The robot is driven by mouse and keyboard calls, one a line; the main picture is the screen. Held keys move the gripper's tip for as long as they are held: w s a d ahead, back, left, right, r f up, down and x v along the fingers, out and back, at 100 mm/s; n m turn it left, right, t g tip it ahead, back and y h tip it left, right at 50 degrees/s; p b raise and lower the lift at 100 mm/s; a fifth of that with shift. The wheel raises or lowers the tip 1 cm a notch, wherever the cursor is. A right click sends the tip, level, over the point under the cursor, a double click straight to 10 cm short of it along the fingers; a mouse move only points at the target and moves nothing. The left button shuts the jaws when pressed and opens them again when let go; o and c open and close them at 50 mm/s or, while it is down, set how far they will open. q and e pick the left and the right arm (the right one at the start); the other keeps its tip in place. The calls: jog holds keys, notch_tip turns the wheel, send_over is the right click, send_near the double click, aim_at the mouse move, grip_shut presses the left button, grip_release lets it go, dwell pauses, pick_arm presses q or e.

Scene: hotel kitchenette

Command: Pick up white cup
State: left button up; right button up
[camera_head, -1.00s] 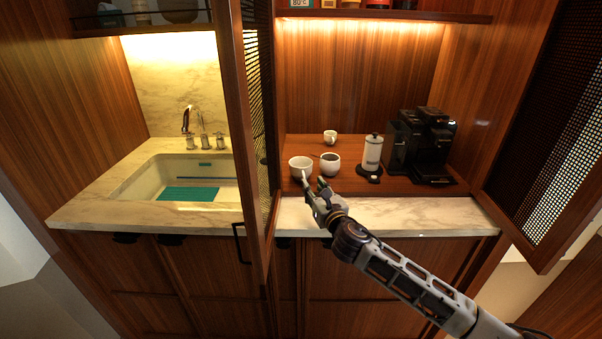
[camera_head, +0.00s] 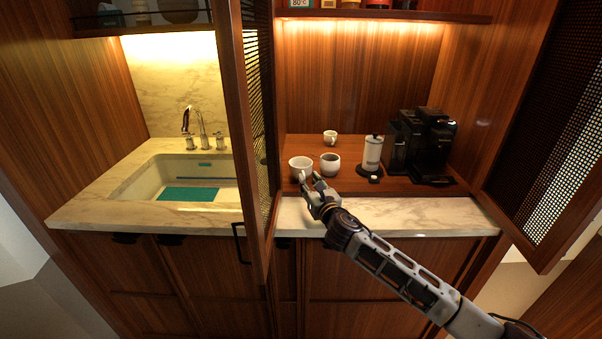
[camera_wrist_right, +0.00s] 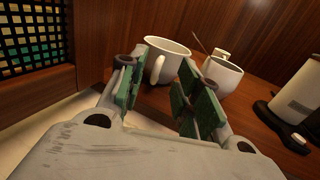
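A white cup (camera_head: 300,168) stands upright on the wooden counter, at the left of the group of cups. In the right wrist view the same cup (camera_wrist_right: 168,58) sits ahead, with its handle facing my right gripper. My right gripper (camera_head: 311,181) is just in front of it. In the wrist view the gripper (camera_wrist_right: 158,92) is open, its green-padded fingers apart, with the handle seen between them; contact cannot be told. A second white cup (camera_head: 330,163) with something dark inside stands close to the right, and a third, smaller white cup (camera_head: 330,137) stands behind. My left gripper is out of view.
A white canister (camera_head: 373,153) and a black coffee machine (camera_head: 427,147) stand to the right. An open cabinet door with a mesh panel (camera_head: 257,100) is close on the left. Beyond it is a sink (camera_head: 145,182). A bare marble strip (camera_head: 400,214) runs along the front.

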aim_at(301, 172)
jog(key=shift+w+a+f, duration=0.15)
jog(key=shift+w+a, duration=0.15)
jog(key=shift+w, duration=0.2)
jog(key=shift+w+a+f, duration=0.1)
jog(key=shift+w+a, duration=0.15)
jog(key=shift+w, duration=0.2)
jog(key=shift+w+a, duration=0.2)
jog(key=shift+w, duration=0.4)
jog(key=shift+w+a, duration=0.2)
jog(key=shift+w, duration=0.3)
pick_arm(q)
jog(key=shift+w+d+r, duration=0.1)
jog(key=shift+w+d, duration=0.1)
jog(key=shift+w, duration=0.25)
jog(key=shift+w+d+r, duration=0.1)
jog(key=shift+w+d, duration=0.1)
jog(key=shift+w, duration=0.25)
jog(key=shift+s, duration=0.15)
pick_arm(e)
jog(key=shift+c, duration=0.2)
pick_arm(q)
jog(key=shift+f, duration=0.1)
pick_arm(e)
grip_shut()
